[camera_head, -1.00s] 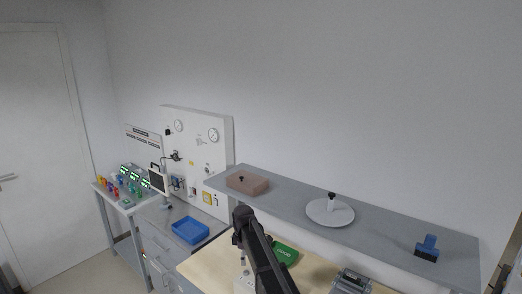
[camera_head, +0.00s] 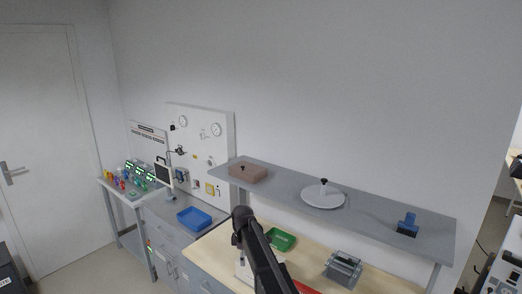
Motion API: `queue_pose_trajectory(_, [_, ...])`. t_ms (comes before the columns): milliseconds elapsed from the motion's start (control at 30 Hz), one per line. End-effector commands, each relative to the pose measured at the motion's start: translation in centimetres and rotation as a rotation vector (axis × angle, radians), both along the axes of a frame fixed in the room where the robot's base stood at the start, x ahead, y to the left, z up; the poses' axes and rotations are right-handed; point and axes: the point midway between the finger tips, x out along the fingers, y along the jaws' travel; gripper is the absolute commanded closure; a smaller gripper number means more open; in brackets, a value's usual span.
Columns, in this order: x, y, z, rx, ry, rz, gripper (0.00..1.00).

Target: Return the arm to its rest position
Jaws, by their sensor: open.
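My dark arm (camera_head: 262,255) rises from the bottom edge, slightly right of centre, and leans up and left. Its topmost visible part is a rounded joint in front of the wooden bench top. I cannot make out any gripper fingers, so my gripper is not in view. The arm hides part of the bench behind it.
A grey shelf (camera_head: 385,215) holds a brown box (camera_head: 247,173), a white round plate (camera_head: 322,197) and a blue brush-like item (camera_head: 408,225). On the bench below are a green tray (camera_head: 281,239) and a grey device (camera_head: 343,268). A blue tray (camera_head: 194,219) stands left. Floor shows at lower left.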

Motion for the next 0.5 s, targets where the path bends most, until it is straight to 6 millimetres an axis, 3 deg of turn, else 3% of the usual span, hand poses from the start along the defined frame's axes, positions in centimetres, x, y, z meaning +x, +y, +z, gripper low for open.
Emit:
queue_pose_trajectory(133, [0.0,0.0,0.0,0.000,0.000,0.000,0.37])
queue_pose_trajectory(500, [-2.7,-3.7,-1.4,0.000,0.000,-0.165,0.37])
